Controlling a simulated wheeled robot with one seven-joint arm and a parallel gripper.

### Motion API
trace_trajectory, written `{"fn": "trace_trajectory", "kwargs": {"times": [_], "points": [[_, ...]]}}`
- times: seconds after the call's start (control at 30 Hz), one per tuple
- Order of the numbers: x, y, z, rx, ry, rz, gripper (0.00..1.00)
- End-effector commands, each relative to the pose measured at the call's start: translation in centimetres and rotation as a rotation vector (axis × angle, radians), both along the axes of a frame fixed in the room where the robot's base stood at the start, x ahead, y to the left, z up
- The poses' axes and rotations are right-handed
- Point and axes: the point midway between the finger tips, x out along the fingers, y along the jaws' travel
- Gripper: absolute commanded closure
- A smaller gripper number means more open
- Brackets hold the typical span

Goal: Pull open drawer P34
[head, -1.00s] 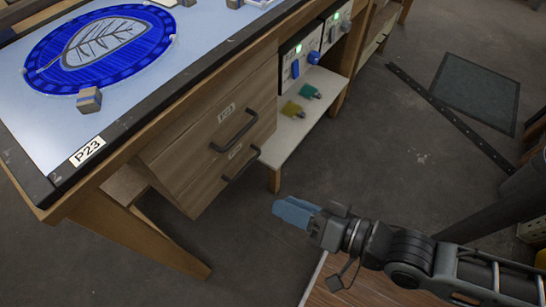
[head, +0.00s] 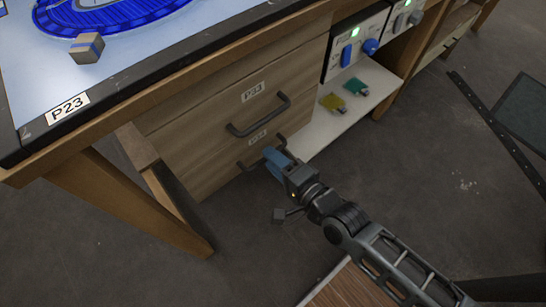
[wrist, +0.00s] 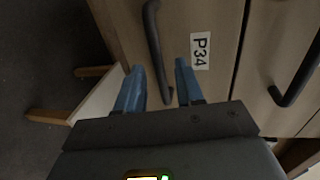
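Drawer P34 (head: 215,172) is the lower wooden drawer under the bench, and it looks closed. Its P34 label (wrist: 200,50) reads sideways in the wrist view. Its dark bar handle (wrist: 154,40) runs between my two blue fingers in the wrist view. My gripper (head: 270,156) is at the right end of this handle in the head view, partly hiding it. The fingers (wrist: 160,66) are apart, with a gap visible on both sides of the handle. Whether either finger touches it, I cannot tell.
The upper drawer's handle (head: 258,116) sits just above; it also shows in the wrist view (wrist: 298,72). A shelf (head: 325,118) with yellow and teal items is to the right. A bench leg (head: 175,205) stands at left.

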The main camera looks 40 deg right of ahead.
Motion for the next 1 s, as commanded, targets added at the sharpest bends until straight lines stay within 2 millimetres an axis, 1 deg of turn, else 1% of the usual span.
{"fn": "trace_trajectory", "kwargs": {"times": [0.1, 0.4, 0.7, 0.8, 1.0], "points": [[0.77, -0.01, -0.18, 0.0, 0.001, 0.0, 0.63], [0.93, -0.01, -0.24, -0.001, 0.002, 0.0, 0.63], [0.91, -0.01, -0.22, -0.001, 0.001, 0.0, 0.92], [0.91, -0.01, -0.23, -0.001, 0.001, 0.0, 1.0], [0.9, -0.01, -0.24, -0.001, 0.002, 0.0, 1.0]]}}
